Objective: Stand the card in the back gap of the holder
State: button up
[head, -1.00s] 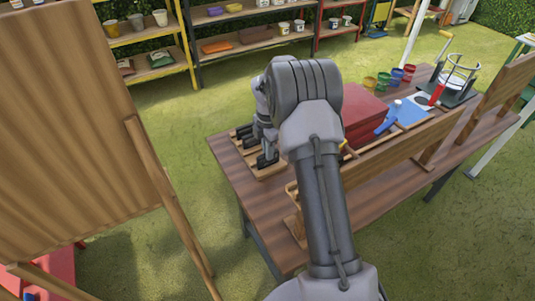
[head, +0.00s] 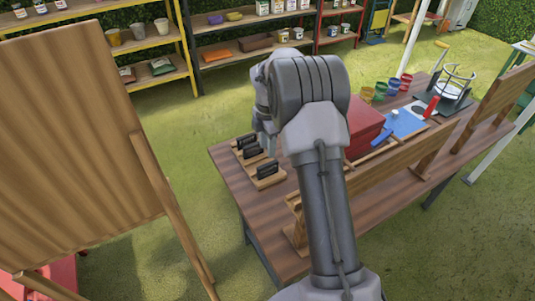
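The wooden holder (head: 243,158) lies near the left end of the brown table, with light wooden bars. Several small dark upright pieces stand on it in a row: one at the back (head: 246,141), one in the middle (head: 252,151) and one at the front (head: 267,169). They look like cards or plates, but I cannot tell which is the task's card. My gripper (head: 266,138) is just right of and above the holder, mostly hidden by my own arm. Its fingers cannot be made out, nor whether it holds anything.
A red box (head: 363,128) stands right of my arm, beside a blue sheet (head: 407,124) and a blue-handled tool. Coloured pots (head: 380,90) and a black stand (head: 449,98) are farther back. A wooden rail (head: 400,158) runs along the table's front. A large wooden board (head: 75,140) stands at left.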

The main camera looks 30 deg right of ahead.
jog(key=s+a+r+m+t+p, duration=0.15)
jog(key=a+r+m, duration=0.25)
jog(key=r, duration=0.8)
jog(key=s+a+r+m+t, duration=0.2)
jog(key=s+a+r+m, duration=0.5)
jog(key=s+a+r, duration=0.4)
jog(key=s+a+m+t+y, duration=0.1)
jog(key=s+a+m, duration=0.1)
jog(key=s+m, duration=0.4)
jog(key=s+a+f+m+t+y, duration=0.1)
jog(key=s+a+m, duration=0.2)
jog(key=s, duration=0.9)
jog(key=m, duration=0.2)
jog(key=shift+s+f+m, duration=0.15)
jog(key=shift+s+m, duration=0.15)
jog(key=shift+m, duration=0.1)
